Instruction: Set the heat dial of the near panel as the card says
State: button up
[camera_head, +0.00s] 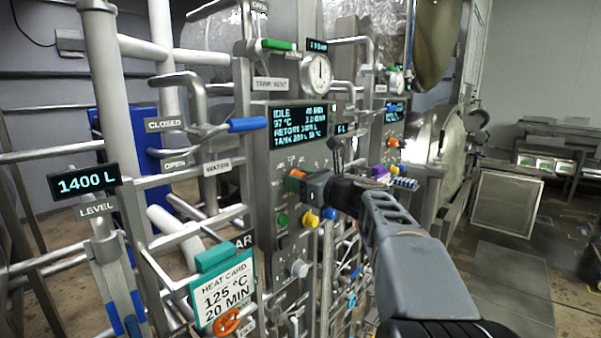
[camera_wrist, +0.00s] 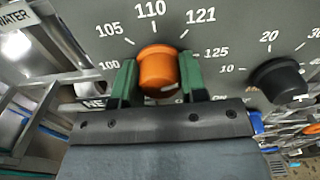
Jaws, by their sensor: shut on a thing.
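The heat dial is an orange knob (camera_wrist: 158,66) on the grey near panel (camera_wrist: 75,25), with marks 100, 105, 110, 121 and 125 around it. My gripper (camera_wrist: 157,74) has its two green fingers on either side of the knob, shut on it. A pale mark shows low on the knob, partly hidden; I cannot tell which number the knob points to. In the head view a bit of the orange dial (camera_head: 297,174) shows at my gripper (camera_head: 305,182). The heat card (camera_head: 222,293) reads 125 °C, 20 MIN.
A black dial (camera_wrist: 278,78) marked 10, 20, 30 sits right of the orange one. The panel screen (camera_head: 298,124) reads IDLE, 97 °C. Green (camera_head: 283,218) and yellow (camera_head: 311,219) knobs are below. A blue-handled lever (camera_head: 248,125) and pipes crowd the left.

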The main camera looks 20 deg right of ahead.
jog(key=shift+m+p, duration=1.15)
jog(key=shift+m, duration=0.65)
jog(key=o, duration=0.9)
jog(key=shift+o, duration=0.2)
jog(key=b+v, duration=0.3)
jog(key=v, duration=1)
jog(key=shift+s+d+b, duration=0.2)
jog(key=shift+s+b, duration=0.15)
jog(key=shift+s, duration=0.05)
